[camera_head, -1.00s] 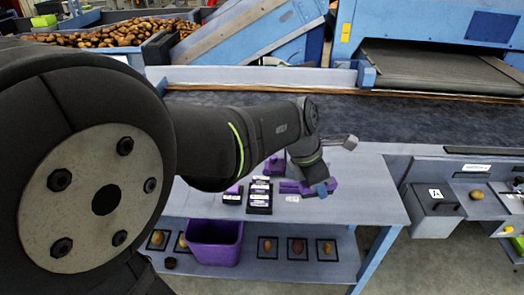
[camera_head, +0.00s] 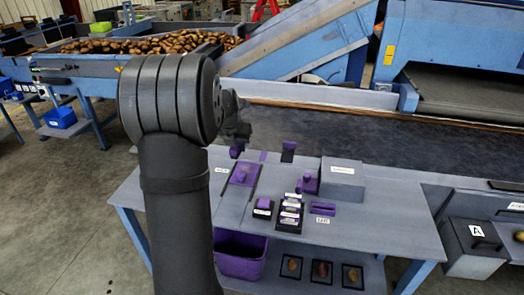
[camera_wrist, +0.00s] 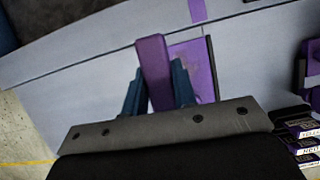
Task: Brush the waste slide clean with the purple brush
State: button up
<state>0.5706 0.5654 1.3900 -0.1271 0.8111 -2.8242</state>
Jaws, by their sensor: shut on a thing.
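My gripper (camera_wrist: 157,92) has its blue fingers closed on a purple bar, which I take for the purple brush (camera_wrist: 153,62). The brush's bristles are not visible. In the head view my own arm hides most of the gripper, and a small purple piece (camera_head: 236,152) shows just below the wrist. A flat purple panel with dark side edges, likely the waste slide (camera_head: 241,176), lies on the grey bench. In the wrist view the panel (camera_wrist: 205,72) is behind and to the right of the held brush.
Stacked labelled purple blocks (camera_head: 290,212), a purple holder (camera_head: 323,209) and a grey box (camera_head: 342,180) stand to the right on the bench (camera_head: 385,225). A purple bin (camera_head: 240,256) sits on the lower shelf. The dark conveyor belt (camera_head: 350,140) runs behind.

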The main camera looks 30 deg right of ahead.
aim_at(236, 164)
jog(key=shift+w+a+f, duration=0.1)
jog(key=shift+w+a, duration=0.2)
jog(key=shift+w, duration=0.15)
jog(key=shift+w+a+f, duration=0.1)
jog(key=shift+f, duration=2.4)
jog(key=shift+f, duration=0.6)
jog(key=shift+s+d, duration=3.05)
jog(key=shift+w+a, duration=3.05)
jog(key=shift+a, duration=0.05)
